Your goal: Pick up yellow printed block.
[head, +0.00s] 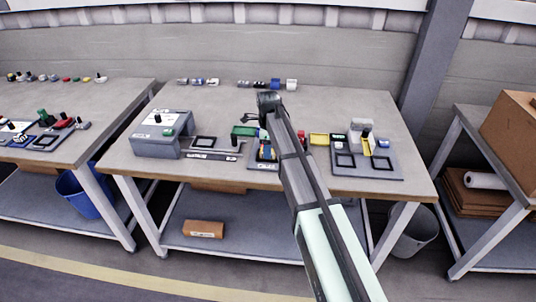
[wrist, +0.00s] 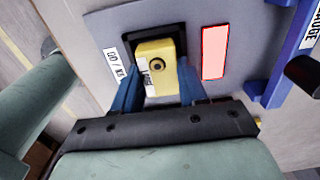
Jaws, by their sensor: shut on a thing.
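The yellow printed block (wrist: 168,60) is between the two blue fingers of my gripper (wrist: 159,82) in the wrist view. It has a dark round hole on its face and a white printed label on its left side. My gripper is shut on it. Behind the block is a black square frame (wrist: 181,31) on a grey plate; I cannot tell whether the block sits in the frame or just above it.

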